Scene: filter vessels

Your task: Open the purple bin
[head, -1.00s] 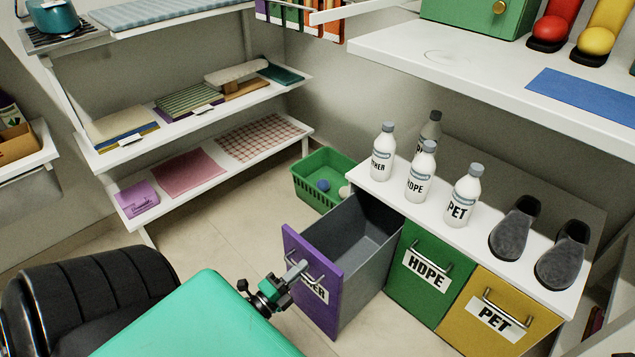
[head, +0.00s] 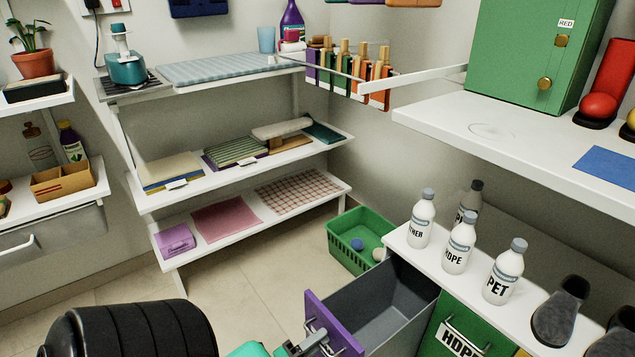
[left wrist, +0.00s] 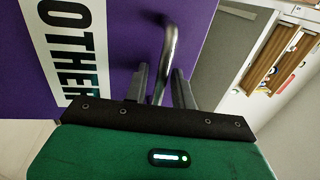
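The purple bin is a pull-out drawer with a purple front panel (head: 346,338) and a grey inside (head: 385,300). In the head view it stands pulled out from the white-topped cabinet, its empty-looking inside visible from above. Its metal bar handle (head: 320,338) also shows in the left wrist view (left wrist: 168,45), beside the OTHER label (left wrist: 75,45). My left gripper (left wrist: 160,88) has its two grey fingers closed in on both sides of this bar. In the head view the left gripper (head: 303,347) is at the bottom edge, partly cut off. My right gripper is not in view.
The green HDPE bin (head: 461,325) is closed beside the purple one. A green basket (head: 350,262) is on the floor behind the drawer. White shelves (head: 215,225) stand at the left.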

